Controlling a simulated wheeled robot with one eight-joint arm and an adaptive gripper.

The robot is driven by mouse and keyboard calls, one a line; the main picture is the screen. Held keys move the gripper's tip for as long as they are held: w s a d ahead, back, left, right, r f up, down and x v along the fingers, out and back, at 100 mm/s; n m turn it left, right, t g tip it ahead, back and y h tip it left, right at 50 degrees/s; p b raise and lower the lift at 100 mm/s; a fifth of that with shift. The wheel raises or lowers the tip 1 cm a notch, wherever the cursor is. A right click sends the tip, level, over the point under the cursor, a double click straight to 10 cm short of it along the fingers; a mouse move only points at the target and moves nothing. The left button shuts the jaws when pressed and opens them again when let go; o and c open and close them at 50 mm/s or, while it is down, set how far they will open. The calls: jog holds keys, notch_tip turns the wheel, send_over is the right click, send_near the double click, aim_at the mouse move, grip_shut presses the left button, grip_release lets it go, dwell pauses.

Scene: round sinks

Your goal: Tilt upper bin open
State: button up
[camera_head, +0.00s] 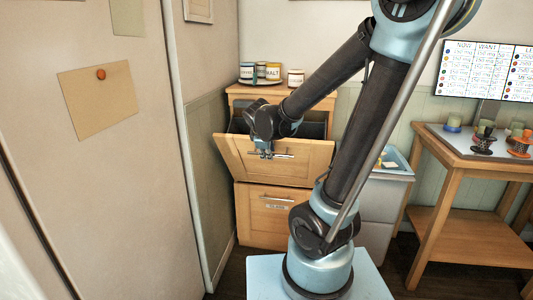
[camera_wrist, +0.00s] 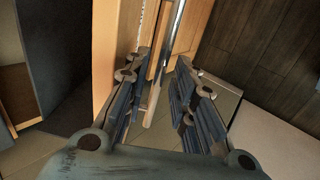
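The upper bin (camera_head: 300,169) is a wooden tilt-out front in the cabinet. It leans outward from its top edge, and a dark opening shows behind it. Its metal handle (camera_head: 290,154) runs across the upper front. My gripper (camera_head: 267,154) is at the left part of this handle. In the wrist view, my gripper's fingers (camera_wrist: 164,62) are apart, on either side of a thin handle bar (camera_wrist: 155,97), with a visible gap between the bar and the right finger. The dark bin interior (camera_wrist: 72,120) shows at the left.
The lower bin (camera_head: 258,224) below is closed. Jars (camera_head: 273,71) stand on the cabinet top. A white bin (camera_head: 394,192) stands to the right, near a wooden table (camera_head: 440,158) with cups.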

jog(key=shift+s+r, duration=0.1)
jog(key=shift+r, duration=0.05)
jog(key=v, duration=1.1)
jog(key=shift+r, duration=0.3)
jog(key=shift+a, duration=0.1)
jog(key=s+d+f+m+g+y, duration=0.1)
jog(key=s+d+f+m+g, duration=0.1)
jog(key=s+d+f+m, duration=0.4)
jog(key=s+d+f+m+g+y, duration=0.1)
jog(key=s+d+f+m+g, duration=0.2)
jog(key=s+d+f+m, duration=0.3)
jog(key=s+f+m, duration=0.2)
jog(key=s+f, duration=0.1)
jog(key=s, duration=0.2)
jog(key=shift+s+d+f+m, duration=0.3)
jog(key=shift+f, duration=0.05)
jog(key=shift+w+f, duration=0.2)
jog(key=shift+w, duration=0.3)
